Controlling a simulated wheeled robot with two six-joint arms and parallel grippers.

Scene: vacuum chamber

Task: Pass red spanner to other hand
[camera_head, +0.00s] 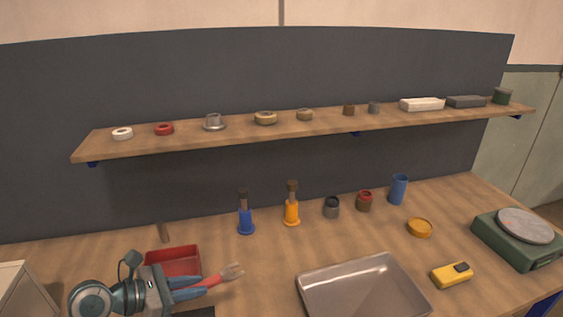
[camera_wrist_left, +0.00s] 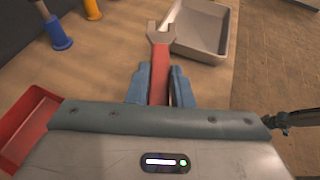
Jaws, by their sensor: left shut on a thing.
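The red spanner (camera_head: 222,278) has a red handle and a bare metal open-ended jaw. My left gripper (camera_head: 205,287) is shut on its handle, between blue fingers. In the head view the spanner's jaw end points right, above the bench. In the left wrist view the spanner (camera_wrist_left: 160,68) sticks out ahead from between the fingers of the left gripper (camera_wrist_left: 160,88), with its jaw end free. The rear part of the handle is hidden by the gripper.
A red bin (camera_head: 172,260) stands right behind the left gripper. A metal tray (camera_head: 362,290) lies to the right. Blue (camera_head: 246,221) and orange (camera_head: 292,212) bottle-like tools stand behind. A yellow meter (camera_head: 452,275) and green scale (camera_head: 518,240) are far right. A shelf (camera_head: 330,124) spans the back.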

